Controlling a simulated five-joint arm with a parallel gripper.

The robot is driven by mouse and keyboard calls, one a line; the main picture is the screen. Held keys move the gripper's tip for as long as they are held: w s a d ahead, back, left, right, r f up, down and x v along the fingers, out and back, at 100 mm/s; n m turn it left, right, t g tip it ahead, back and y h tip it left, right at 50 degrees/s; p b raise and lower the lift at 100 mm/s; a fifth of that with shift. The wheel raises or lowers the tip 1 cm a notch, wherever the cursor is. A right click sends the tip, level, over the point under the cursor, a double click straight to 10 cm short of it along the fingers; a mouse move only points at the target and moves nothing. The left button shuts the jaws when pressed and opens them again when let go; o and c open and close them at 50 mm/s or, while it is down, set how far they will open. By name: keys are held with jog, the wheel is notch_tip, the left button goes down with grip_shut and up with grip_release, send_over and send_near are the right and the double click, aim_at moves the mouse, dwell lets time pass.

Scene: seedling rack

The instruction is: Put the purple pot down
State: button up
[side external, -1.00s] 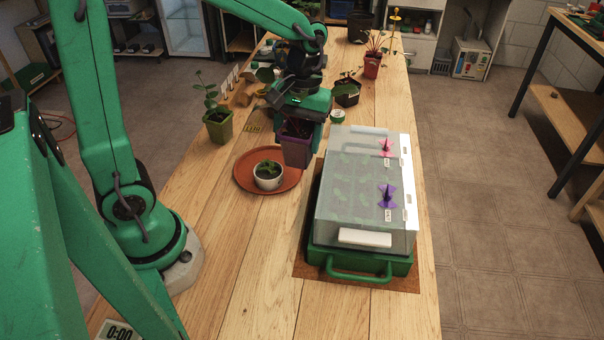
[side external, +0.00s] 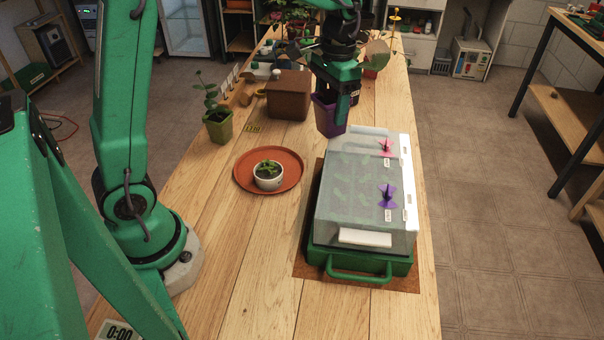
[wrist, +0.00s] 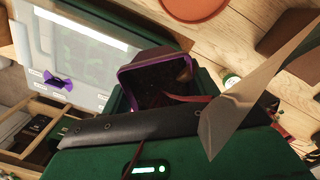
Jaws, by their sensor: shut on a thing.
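My gripper (side external: 338,108) is shut on the purple pot (side external: 328,118) and holds it roughly upright behind the far left corner of the clear-lidded green tray (side external: 358,267). I cannot tell how high the pot's base is above the table. In the wrist view the pot (wrist: 152,66) shows its purple rim and dark soil between the jaws, with a reddish stem and a large leaf reaching across my gripper.
A terracotta saucer (side external: 243,181) with a white seedling pot (side external: 268,181) stands left of the tray. A brown box (side external: 288,95) and a green pot (side external: 219,128) stand behind. Pink and purple markers top the lid.

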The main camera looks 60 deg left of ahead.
jog(key=w+m, duration=0.6)
jog(key=w, duration=0.1)
jog(key=shift+w+d, duration=0.1)
jog(key=shift+d, duration=0.3)
jog(key=w+d+f+m+t, duration=0.1)
jog(key=w+f+m, duration=0.1)
jog(key=w+m, duration=0.5)
jog(key=w+d+f+m+t, duration=0.1)
jog(key=w+d+f+m, duration=0.1)
jog(key=w+m, duration=0.6)
jog(key=shift+m, duration=1.4)
jog(key=shift+w+f, duration=0.1)
jog(key=w+a+f, duration=0.5)
jog(key=a+f, duration=0.2)
jog(key=a, duration=0.3)
jog(key=shift+a, duration=0.15)
jog(key=shift+f, duration=2)
